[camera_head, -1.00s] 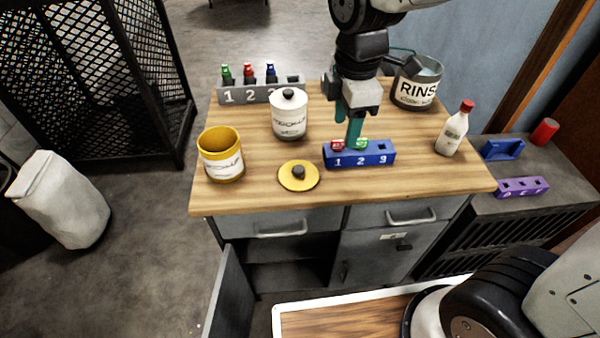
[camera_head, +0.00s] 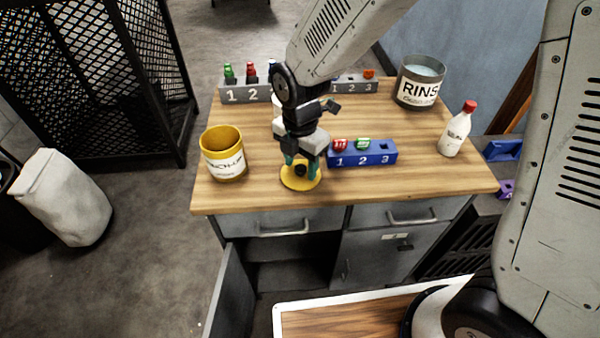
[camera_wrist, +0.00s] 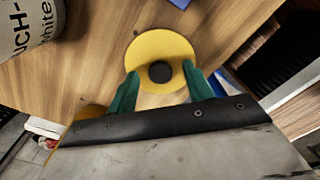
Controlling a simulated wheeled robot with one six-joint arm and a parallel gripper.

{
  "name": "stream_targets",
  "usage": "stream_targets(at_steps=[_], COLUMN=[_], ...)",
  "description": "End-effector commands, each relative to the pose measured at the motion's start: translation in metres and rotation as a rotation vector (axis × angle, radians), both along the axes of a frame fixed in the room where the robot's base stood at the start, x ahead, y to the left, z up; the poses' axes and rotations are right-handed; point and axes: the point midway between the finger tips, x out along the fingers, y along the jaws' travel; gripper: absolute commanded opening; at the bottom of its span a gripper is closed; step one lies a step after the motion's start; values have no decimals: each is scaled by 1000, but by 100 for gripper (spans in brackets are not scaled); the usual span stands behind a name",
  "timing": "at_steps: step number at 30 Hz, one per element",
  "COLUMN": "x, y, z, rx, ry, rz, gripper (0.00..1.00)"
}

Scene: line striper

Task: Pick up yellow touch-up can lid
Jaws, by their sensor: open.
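The yellow touch-up can lid (camera_head: 298,181) lies flat on the wooden table near its front edge, with a dark round knob (camera_head: 300,170) on top. In the wrist view the lid (camera_wrist: 160,46) shows whole except for its edges behind the fingers, and the knob (camera_wrist: 160,72) sits between the fingertips. My gripper (camera_head: 301,168) points down right over the lid. In the wrist view my gripper (camera_wrist: 159,78) is open, its two green fingers on either side of the knob. I cannot tell whether the fingers touch the lid.
The open yellow can (camera_head: 223,155) stands left of the lid. A blue numbered rack (camera_head: 362,158) stands close on the right. Grey racks (camera_head: 245,95), the rinse can (camera_head: 415,90) and a red-capped bottle (camera_head: 455,130) are farther away. My arm hides the white jar.

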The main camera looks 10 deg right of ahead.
Motion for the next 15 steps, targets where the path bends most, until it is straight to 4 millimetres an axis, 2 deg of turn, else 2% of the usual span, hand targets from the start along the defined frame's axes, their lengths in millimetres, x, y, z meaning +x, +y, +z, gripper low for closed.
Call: stream_targets(at_steps=[7,8,12,13,15], x=[0,0,0,0,0], y=[0,0,0,0,0], z=[-3,-3,-3,-3,-3], rx=[1,1,1,1,1], ry=[-1,-1,-1,-1,-1], rz=[-1,-1,-1,-1,-1], gripper=[51,48,9,4,4])
